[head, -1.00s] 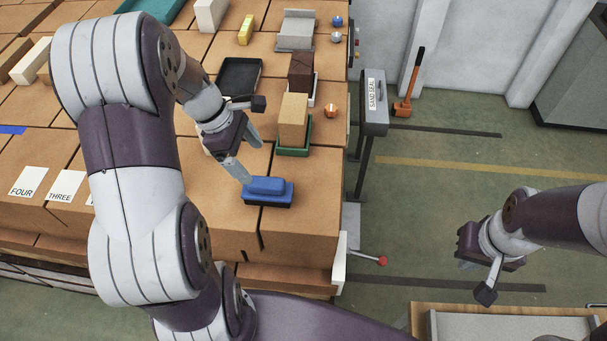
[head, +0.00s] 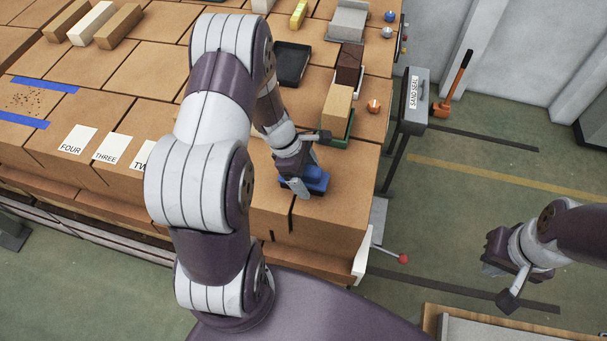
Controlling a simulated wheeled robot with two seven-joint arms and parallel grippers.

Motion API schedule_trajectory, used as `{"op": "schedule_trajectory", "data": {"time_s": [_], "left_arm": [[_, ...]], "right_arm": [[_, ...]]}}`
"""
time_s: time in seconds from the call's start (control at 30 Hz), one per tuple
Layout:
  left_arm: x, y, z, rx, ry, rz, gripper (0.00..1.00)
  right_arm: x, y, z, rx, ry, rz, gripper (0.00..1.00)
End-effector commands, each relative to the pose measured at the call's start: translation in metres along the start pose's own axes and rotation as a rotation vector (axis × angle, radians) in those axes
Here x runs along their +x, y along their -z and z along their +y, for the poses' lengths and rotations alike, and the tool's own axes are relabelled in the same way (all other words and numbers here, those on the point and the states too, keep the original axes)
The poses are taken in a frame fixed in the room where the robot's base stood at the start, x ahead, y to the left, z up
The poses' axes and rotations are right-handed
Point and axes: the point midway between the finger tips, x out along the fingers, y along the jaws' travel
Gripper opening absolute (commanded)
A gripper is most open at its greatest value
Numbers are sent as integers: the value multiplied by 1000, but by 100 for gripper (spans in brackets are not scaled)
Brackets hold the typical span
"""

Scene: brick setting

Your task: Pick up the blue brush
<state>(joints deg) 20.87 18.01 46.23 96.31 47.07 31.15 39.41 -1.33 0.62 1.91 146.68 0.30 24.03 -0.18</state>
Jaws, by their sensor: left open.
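The blue brush (head: 317,181) lies on the brown block surface near its front right edge, with a dark underside. My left gripper (head: 307,172) is open and low at the brush. One finger shows at the brush's near left side and the other at its far side. The gripper hides part of the brush, and I cannot tell whether the fingers touch it. My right gripper (head: 493,266) hangs over the floor at the right, away from the brush; its jaw opening is unclear.
Behind the brush stand a tan block in a green tray (head: 338,141), a dark brown block (head: 349,64) and a black tray (head: 292,64). An orange knob-like object (head: 374,106) sits to their right. Number cards (head: 112,149) lie at left. A grey box (head: 414,100) stands off the right edge.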

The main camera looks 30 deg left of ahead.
Motion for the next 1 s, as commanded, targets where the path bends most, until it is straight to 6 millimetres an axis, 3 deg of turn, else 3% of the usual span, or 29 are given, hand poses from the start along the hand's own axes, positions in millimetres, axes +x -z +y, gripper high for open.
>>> {"op": "schedule_trajectory", "data": {"time_s": [0.03, 0.2, 0.23, 0.57, 0.77, 0.8, 1.0], "left_arm": [[0, 0, 0, 0, 0, 0, 84], [0, 0, 0, 0, 0, 0, 29], [0, 0, 0, 0, 0, 0, 26], [-5, -2, 1, 0, -2, -1, 26], [-29, -12, 2, 2, -4, -1, 26], [-37, -15, 2, 2, -5, 0, 26], [-45, -67, -18, 8, 0, -1, 26]], "right_arm": [[0, 0, 0, 0, 0, 0, 0], [0, 0, 0, 0, 0, 0, 0], [0, 0, 0, 0, 0, 0, 0], [2, 0, 0, 0, 0, 0, 0], [10, -1, 0, 0, 0, 0, 0], [13, -2, 0, 0, 0, 0, 0], [26, -3, 0, 0, 0, 0, 0]]}}
